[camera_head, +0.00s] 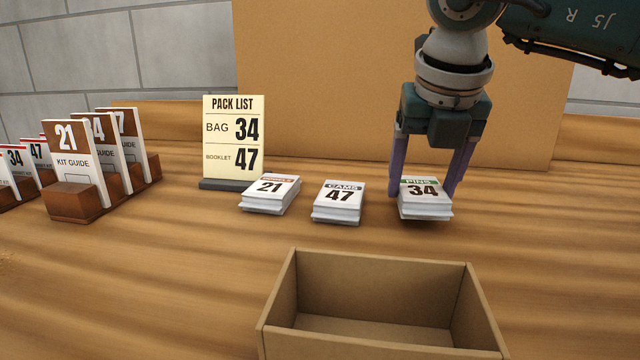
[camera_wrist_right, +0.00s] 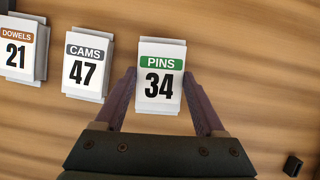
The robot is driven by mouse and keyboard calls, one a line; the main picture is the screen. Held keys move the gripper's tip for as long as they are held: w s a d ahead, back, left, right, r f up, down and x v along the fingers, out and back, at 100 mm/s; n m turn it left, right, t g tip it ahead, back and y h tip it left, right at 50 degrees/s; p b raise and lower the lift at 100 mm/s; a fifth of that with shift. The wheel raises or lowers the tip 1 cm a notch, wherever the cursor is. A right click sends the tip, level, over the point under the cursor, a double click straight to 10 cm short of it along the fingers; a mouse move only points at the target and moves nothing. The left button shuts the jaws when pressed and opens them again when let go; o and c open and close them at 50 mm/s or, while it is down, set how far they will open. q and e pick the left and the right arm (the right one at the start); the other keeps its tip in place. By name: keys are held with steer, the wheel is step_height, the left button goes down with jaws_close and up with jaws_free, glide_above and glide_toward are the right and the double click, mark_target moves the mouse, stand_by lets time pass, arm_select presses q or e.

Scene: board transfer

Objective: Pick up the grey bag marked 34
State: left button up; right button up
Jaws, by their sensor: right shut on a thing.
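The bag marked 34 (camera_head: 425,198) is a pale grey-white packet with a green PINS band. It lies face up at the right of the row of bags on the wooden table. My right gripper (camera_head: 422,190) reaches down from above, with one purple finger on each side of this bag, shut on it. In the right wrist view the bag (camera_wrist_right: 160,80) sits between the two fingertips. I cannot tell whether it is clear of the table. My left gripper is not in view.
The CAMS 47 bag (camera_head: 338,203) and the DOWELS 21 bag (camera_head: 270,194) lie to the left. An open cardboard box (camera_head: 375,265) stands in front. A pack list sign (camera_head: 233,137) stands behind, and kit guide booklets (camera_head: 72,152) stand in wooden holders at the left.

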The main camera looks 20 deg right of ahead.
mark_target(423, 189)
step_height(423, 189, up, 19)
steer(key=p, duration=0.2)
steer(key=shift+f, duration=0.2)
stand_by(0.7)
